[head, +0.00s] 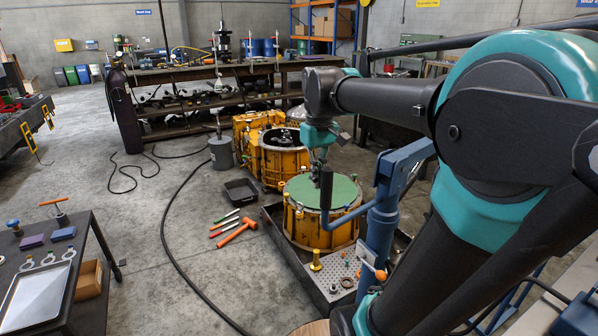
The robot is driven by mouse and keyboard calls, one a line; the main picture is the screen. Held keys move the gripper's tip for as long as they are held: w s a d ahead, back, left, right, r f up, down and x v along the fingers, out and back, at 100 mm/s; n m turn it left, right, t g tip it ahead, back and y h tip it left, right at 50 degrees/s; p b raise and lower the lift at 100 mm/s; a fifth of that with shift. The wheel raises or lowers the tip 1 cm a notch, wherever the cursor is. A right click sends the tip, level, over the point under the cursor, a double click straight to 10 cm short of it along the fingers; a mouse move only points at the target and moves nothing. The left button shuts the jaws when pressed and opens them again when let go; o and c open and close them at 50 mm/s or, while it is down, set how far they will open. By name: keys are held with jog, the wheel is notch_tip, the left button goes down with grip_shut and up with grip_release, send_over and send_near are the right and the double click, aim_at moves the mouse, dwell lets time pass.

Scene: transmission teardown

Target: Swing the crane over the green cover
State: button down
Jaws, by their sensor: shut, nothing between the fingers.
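The green cover (345,187) is a round disc on top of a yellow cylindrical housing (301,224). The blue crane post (381,226) stands upright just right of it. A bent blue bar (349,216) runs from the post to a black upright grip (326,188), which appears in front of the cover. The crane's upper blue arm (408,156) passes behind my arm, and its far end is hidden. My gripper (319,166) points down over the cover's back edge, close to the top of the black grip. It is shut and empty; contact with the grip cannot be told.
The housing stands in a dark tray (292,262) with a perforated plate (337,274). A second, open yellow housing (283,160) stands behind. An orange mallet (237,232) and a black pan (240,191) lie on the floor. A dark table (93,291) stands lower left; the floor between is mostly clear, crossed by hoses.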

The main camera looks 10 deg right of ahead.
aim_at(326, 201)
jog(key=shift+s+d, duration=0.3)
jog(key=shift+s, duration=0.3)
jog(key=shift+s+d, duration=0.25)
jog(key=shift+s, duration=0.4)
jog(key=shift+s+d, duration=0.3)
jog(key=shift+s, duration=0.3)
jog(key=s+d, duration=0.7)
jog(key=d, duration=0.3)
jog(key=s+d, duration=0.8)
jog(key=d, duration=0.2)
jog(key=shift+d, duration=0.25)
dwell(2.2)
jog(key=shift+d, duration=1.1)
jog(key=shift+s+d, duration=0.1)
jog(key=shift+d, duration=0.75)
